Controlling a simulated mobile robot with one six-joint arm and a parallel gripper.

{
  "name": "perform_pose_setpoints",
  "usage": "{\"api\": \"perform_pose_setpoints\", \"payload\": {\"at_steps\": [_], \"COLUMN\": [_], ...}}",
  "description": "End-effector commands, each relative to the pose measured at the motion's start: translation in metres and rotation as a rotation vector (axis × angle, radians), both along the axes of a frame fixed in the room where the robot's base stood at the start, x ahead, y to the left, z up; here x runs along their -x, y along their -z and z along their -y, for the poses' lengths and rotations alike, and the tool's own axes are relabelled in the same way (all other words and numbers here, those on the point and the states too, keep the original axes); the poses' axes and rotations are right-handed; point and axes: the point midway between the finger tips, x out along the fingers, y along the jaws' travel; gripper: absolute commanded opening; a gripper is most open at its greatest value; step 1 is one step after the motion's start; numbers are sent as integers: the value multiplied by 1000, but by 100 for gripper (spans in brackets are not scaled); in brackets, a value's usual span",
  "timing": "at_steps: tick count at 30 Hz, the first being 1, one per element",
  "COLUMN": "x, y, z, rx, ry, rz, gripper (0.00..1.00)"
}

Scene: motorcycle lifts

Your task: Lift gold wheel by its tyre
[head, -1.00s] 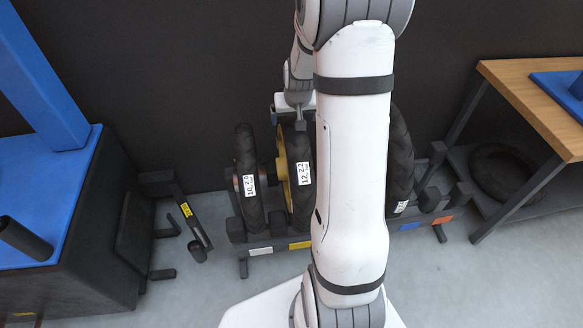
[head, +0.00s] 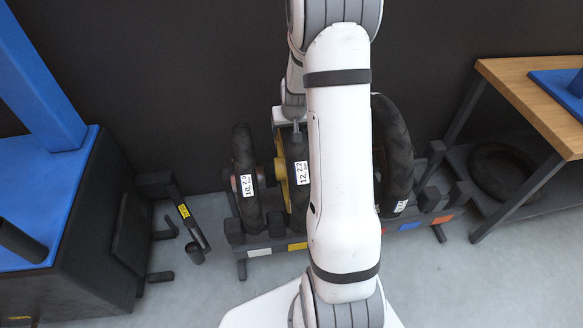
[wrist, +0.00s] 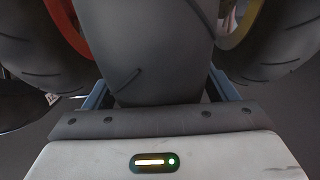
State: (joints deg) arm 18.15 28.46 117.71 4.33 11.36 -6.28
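The gold wheel has a yellow-gold rim (head: 281,177) and a black tyre (head: 303,195) labelled 12 2.2. It stands upright in a low dark rack (head: 275,243). My gripper (head: 292,122) is above it in the head view, partly hidden by my arm. In the wrist view a black tyre (wrist: 160,55) runs between the two blue-grey fingers of my gripper (wrist: 160,95). The fingers straddle it, with a small gap seeming to show beside them; contact is not clear. A red-orange rim (wrist: 70,28) shows at left and a gold rim (wrist: 240,25) at right.
A tyre labelled 10 2.0 (head: 245,200) stands close on the left, and another tyre (head: 395,150) stands to the right of my arm. A blue lift (head: 50,200) is at far left. A wooden bench (head: 530,105) is at right, with a tyre (head: 500,172) lying beneath.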

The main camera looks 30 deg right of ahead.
Motion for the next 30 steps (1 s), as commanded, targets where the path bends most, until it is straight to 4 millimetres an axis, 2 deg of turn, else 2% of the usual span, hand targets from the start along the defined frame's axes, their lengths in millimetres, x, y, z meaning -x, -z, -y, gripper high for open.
{"api": "perform_pose_setpoints", "payload": {"at_steps": [2,27,30], "x": [0,0,-3], "y": [0,0,-5], "z": [0,1,2], "rx": [0,1,4], "ry": [0,1,1], "rz": [0,0,11], "gripper": [72,4,4]}}
